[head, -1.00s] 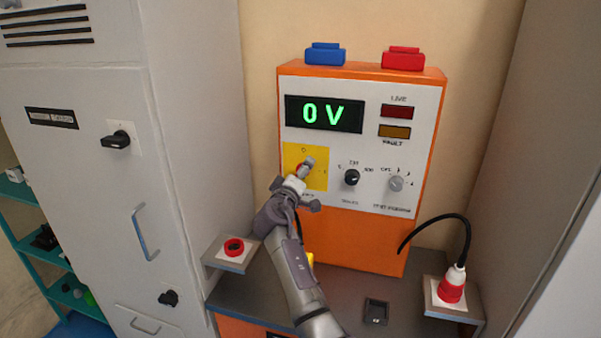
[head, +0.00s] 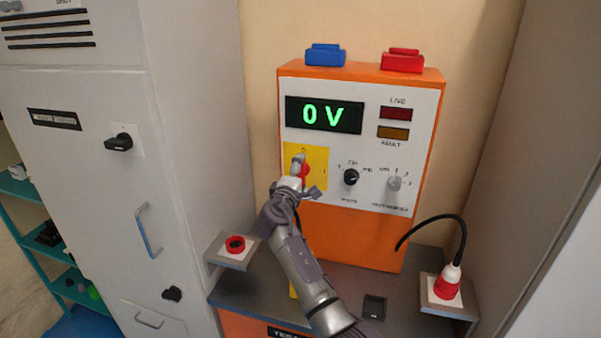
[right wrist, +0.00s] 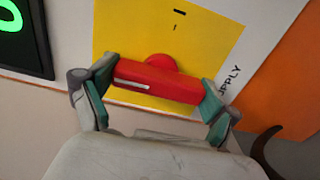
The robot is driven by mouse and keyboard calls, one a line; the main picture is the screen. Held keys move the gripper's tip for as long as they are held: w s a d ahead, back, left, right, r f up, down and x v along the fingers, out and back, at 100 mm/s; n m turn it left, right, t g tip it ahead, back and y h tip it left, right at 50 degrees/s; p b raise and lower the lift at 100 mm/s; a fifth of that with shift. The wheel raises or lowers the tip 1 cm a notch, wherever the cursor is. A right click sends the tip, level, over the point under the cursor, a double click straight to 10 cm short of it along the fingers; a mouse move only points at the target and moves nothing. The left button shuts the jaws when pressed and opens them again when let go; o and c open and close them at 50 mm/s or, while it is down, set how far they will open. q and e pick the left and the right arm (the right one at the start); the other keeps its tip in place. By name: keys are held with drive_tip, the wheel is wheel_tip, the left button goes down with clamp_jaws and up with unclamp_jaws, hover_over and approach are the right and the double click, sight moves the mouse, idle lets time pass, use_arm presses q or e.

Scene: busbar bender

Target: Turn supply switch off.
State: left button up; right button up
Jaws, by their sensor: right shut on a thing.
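The supply switch is a red bar-shaped handle on a yellow plate (head: 318,158) on the orange test unit's white front. In the right wrist view the handle (right wrist: 158,83) lies between the two fingers of my right gripper (right wrist: 158,88), which is shut on its ends. A white line marks the handle's end away from the word SUPPLY, toward the plate's top, where the head view shows a 0 mark. In the head view my right gripper (head: 302,175) covers most of the handle. My left gripper is not in view.
The green display (head: 323,115) reads 0 V; the red lamp (head: 396,113) and amber lamp (head: 393,132) look dark. Two knobs (head: 351,177) (head: 394,183) sit right of the switch. A grey cabinet (head: 95,215) stands left.

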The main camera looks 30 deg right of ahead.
drive_tip(key=shift+d+r, duration=0.1)
drive_tip(key=shift+r, duration=0.05)
drive_tip(key=o, duration=0.8)
drive_tip(key=shift+o, duration=0.4)
drive_tip(key=shift+s+a+f, duration=0.2)
drive_tip(key=shift+s+a, duration=0.1)
drive_tip(key=shift+a, duration=0.15)
drive_tip(key=v, duration=1)
drive_tip(key=shift+s+a, duration=0.25)
drive_tip(key=shift+s, duration=0.05)
